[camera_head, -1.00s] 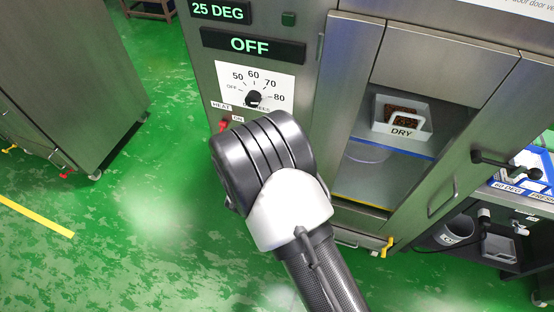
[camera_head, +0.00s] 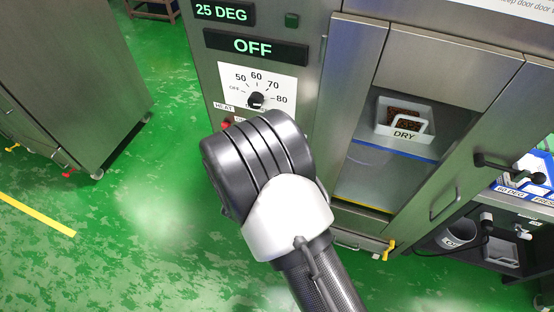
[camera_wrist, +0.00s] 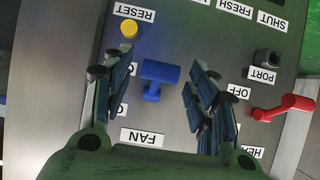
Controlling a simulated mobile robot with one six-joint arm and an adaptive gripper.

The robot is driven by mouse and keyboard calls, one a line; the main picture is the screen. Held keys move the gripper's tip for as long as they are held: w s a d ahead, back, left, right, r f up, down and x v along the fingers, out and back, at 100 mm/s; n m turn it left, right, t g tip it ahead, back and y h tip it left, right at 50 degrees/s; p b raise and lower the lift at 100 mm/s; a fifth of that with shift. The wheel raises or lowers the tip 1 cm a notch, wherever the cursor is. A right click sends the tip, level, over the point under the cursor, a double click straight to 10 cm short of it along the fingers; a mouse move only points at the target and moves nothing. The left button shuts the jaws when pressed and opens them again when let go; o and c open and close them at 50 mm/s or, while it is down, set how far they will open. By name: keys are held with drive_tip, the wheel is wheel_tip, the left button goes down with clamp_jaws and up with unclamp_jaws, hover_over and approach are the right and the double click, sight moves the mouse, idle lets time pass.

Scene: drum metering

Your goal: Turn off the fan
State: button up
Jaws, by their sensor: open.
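In the wrist view, which shows the panel upside down, a blue lever (camera_wrist: 160,74) stands on the panel beside the FAN label (camera_wrist: 142,138). My gripper (camera_wrist: 160,66) is open, with one finger on each side of the blue lever. Gaps show between the lever and both fingers, so it does not look gripped. Two labels left of the lever are partly covered by the left finger, so I cannot read its position. In the head view my wrist (camera_head: 262,165) hides the gripper and the blue lever.
A red lever (camera_wrist: 285,107) near the HEAT label and a black port (camera_wrist: 267,62) are right of my fingers. A yellow RESET button (camera_wrist: 128,28) is near the left finger. The head view shows a display (camera_head: 256,46) reading OFF and a dial (camera_head: 256,99).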

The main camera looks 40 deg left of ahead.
drive_tip(key=v, duration=0.9)
drive_tip(key=shift+s+r, duration=0.15)
drive_tip(key=shift+r, duration=0.05)
drive_tip(key=w+d+r+m+g+y, duration=0.1)
drive_tip(key=w+d+r+g, duration=0.1)
drive_tip(key=w+d+r, duration=0.3)
drive_tip(key=w+r+g+y, duration=0.1)
drive_tip(key=w+r, duration=0.2)
drive_tip(key=r, duration=0.4)
drive_tip(key=d+r+g, duration=0.2)
drive_tip(key=d+r, duration=0.6)
drive_tip(key=d, duration=0.3)
drive_tip(key=s+d+r+h, duration=0.1)
drive_tip(key=s+d, duration=0.4)
drive_tip(key=d, duration=0.4)
drive_tip(key=s+d+r+m+g+h, duration=0.1)
drive_tip(key=s+d+r+h, duration=0.1)
drive_tip(key=s+d, duration=0.4)
drive_tip(key=s+d+r+m+g+h, duration=0.1)
drive_tip(key=s+d, duration=0.5)
drive_tip(key=d, duration=0.6)
drive_tip(key=shift+d+r+h, duration=0.2)
drive_tip(key=shift+r+h, duration=0.05)
drive_tip(key=shift+h, duration=0.45)
